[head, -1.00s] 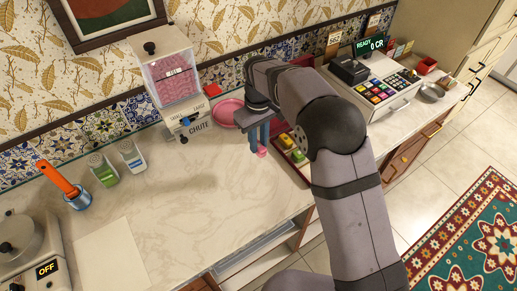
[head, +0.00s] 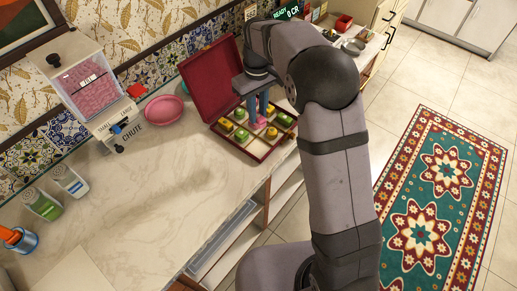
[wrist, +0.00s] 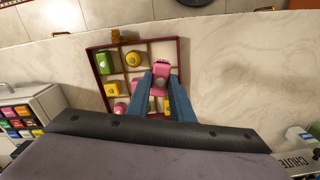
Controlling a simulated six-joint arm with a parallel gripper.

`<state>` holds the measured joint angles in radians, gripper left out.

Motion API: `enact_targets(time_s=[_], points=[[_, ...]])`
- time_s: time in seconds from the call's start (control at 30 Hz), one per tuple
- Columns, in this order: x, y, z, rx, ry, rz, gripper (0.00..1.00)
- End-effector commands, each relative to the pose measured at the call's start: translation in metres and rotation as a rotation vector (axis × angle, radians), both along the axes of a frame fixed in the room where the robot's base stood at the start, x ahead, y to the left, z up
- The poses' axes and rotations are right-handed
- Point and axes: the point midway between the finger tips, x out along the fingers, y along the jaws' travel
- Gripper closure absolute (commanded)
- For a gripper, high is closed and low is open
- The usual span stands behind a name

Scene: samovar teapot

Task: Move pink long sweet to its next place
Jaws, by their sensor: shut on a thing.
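My gripper (head: 260,118) has blue fingers and is shut on the pink long sweet (wrist: 161,70). The sweet sticks out past the fingertips in the wrist view. In the head view its pink end (head: 259,123) shows just below the fingers. The gripper points down over the open box (head: 249,154), a red-rimmed tray with compartments. In the wrist view the box (wrist: 183,45) lies beneath the sweet, which overlaps a pale compartment on the right side. I cannot tell whether the sweet touches the box floor. Green, yellow and pink sweets sit in other compartments.
The box's dark red lid (head: 208,82) stands open behind it. A pink bowl (head: 164,109) and a sweet dispenser with a chute (head: 88,88) stand to the left. The marble counter (head: 165,190) is clear in front of them.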

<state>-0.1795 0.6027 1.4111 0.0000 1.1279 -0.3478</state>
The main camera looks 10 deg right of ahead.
Motion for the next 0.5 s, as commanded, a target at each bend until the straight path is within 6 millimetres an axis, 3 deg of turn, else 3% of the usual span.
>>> enact_targets(time_s=[0.2, 0.5], points=[[-0.020, -0.003, -0.019, 0.000, 0.002, 0.134, 1.00], [-0.015, -0.002, -0.019, 0.000, -0.001, 0.258, 1.00]])
